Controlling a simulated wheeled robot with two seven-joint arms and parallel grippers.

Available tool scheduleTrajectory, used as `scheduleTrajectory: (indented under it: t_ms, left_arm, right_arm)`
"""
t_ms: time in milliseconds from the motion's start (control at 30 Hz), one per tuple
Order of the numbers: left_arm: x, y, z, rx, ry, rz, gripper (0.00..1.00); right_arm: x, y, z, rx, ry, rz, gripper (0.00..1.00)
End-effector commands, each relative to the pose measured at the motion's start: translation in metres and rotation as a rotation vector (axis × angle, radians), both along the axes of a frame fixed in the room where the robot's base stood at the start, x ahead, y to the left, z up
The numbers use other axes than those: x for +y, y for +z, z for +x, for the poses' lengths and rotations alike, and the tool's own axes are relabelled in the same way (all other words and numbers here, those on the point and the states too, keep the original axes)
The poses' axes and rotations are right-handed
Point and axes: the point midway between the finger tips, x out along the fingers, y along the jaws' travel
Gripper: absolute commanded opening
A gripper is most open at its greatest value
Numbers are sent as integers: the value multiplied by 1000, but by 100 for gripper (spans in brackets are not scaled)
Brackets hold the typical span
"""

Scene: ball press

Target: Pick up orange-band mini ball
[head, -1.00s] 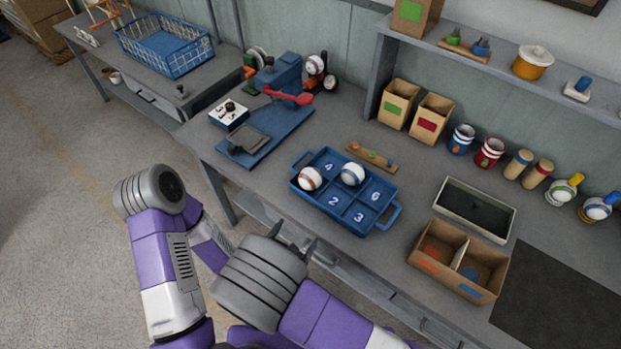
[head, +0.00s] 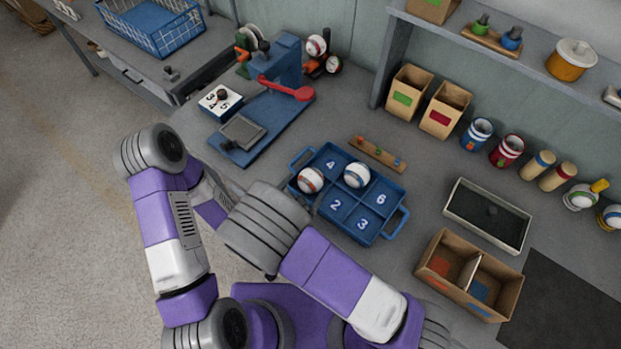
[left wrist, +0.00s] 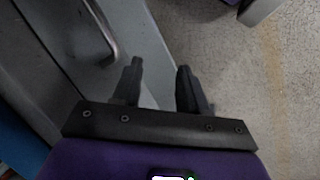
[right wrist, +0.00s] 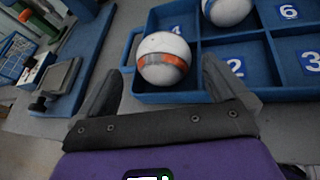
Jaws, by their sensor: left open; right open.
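The orange-band mini ball (head: 310,180) is white with an orange stripe and sits in the front-left compartment of the blue tray (head: 402,217). In the right wrist view the ball (right wrist: 163,60) appears between the open, empty fingers of my right gripper (right wrist: 160,74), beyond their tips. In the head view my right gripper (head: 292,196) is at the tray's front-left side, its fingers mostly hidden by the wrist. My left gripper (left wrist: 160,67) is open and empty near the table's front edge, over the floor.
A blue-band ball (head: 357,175) sits in the tray's back-middle compartment. A blue press with a red lever (head: 287,90) stands left of the tray. A small wooden strip (head: 378,154) lies behind it. A cardboard box (head: 440,249) and a grey bin (head: 462,212) stand to the right.

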Motion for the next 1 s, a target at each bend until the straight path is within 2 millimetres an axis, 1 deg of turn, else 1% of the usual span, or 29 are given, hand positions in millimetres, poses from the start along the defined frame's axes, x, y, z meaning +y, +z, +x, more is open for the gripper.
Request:
scheduleTrajectory:
  t_ms: [33,167,300,567,600,667,800,900,1000]
  left_arm:
    - [0,-1,0,-1,0,0,43]
    - [0,-4,1,-1,0,0,43]
    - [0,-5,1,-1,0,0,43]
    - [0,-5,1,-1,0,0,43]
    - [0,-5,1,-1,0,0,43]
    - [0,-5,1,-1,0,0,43]
    - [0,-5,1,-1,0,0,43]
    - [0,-5,1,-1,0,0,43]
    - [0,-5,1,-1,0,0,43]
  right_arm:
    - [-5,-4,6,0,-5,-3,100]
    - [-15,-14,22,0,-5,-2,100]
    - [-19,-19,35,0,-3,0,100]
    - [-19,-20,38,0,-1,0,100]
    - [-19,-20,38,0,-1,0,97]
    - [-19,-20,38,0,-1,0,88]
    - [-19,-20,38,0,-1,0,66]
    - [-19,-20,38,0,-1,0,53]
    - [-19,-20,38,-1,-1,0,53]
